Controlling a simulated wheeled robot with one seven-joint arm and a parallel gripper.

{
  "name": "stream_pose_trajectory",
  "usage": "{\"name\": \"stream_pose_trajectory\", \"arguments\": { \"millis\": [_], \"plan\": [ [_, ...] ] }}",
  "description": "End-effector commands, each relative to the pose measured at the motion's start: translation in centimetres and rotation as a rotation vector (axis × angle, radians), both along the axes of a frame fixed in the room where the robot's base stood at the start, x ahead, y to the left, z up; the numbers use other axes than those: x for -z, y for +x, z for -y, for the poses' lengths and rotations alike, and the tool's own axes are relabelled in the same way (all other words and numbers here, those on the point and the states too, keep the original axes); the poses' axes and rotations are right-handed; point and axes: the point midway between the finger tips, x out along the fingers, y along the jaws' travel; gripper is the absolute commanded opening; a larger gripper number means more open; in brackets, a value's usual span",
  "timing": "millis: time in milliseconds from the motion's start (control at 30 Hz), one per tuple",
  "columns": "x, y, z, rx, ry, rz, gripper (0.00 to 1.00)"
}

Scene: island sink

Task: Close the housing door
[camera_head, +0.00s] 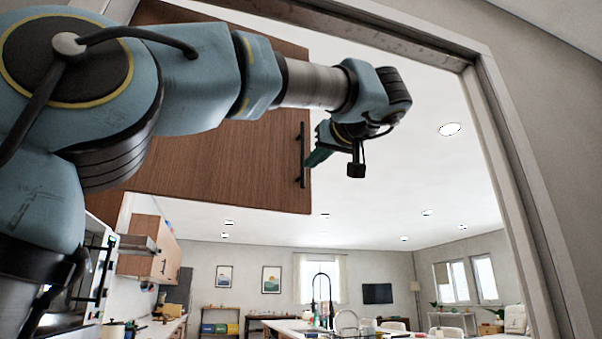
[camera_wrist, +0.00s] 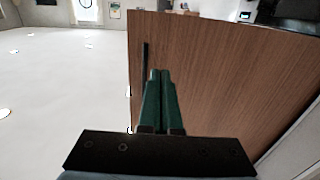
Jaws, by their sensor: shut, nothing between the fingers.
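The housing door is a brown wood-grain panel (camera_head: 225,165) with a black vertical bar handle (camera_head: 302,155) near its right edge. It hangs high, swung out from the cabinet, and my arm hides part of its upper area. My gripper (camera_head: 308,164) is beside the handle. In the wrist view the door (camera_wrist: 225,80) fills the right side and the handle (camera_wrist: 145,68) is near its left edge. The green fingers (camera_wrist: 160,74) are together and empty, over the door face just right of the handle. I cannot tell whether they touch the door.
A grey frame (camera_head: 510,150) borders the view at the top and right. Below are a kitchen counter with a black faucet (camera_head: 322,290), and an oven (camera_head: 95,265) at the left. The space right of the door is open room.

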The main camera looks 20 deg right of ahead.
Motion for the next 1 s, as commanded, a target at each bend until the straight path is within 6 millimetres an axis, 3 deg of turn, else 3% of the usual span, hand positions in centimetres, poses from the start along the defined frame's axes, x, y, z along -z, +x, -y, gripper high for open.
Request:
{"name": "stream_pose_trajectory", "arguments": {
  "millis": [533, 733, 1000],
  "plan": [
    [-0.3, 10.6, 0.1, -0.003, 0.006, -0.002, 0.0],
    [-0.1, 12.4, 0.2, 0.0, 0.006, -0.003, 0.0],
    [0.1, 12.8, 0.2, 0.001, 0.005, -0.002, 0.0]
  ]
}}
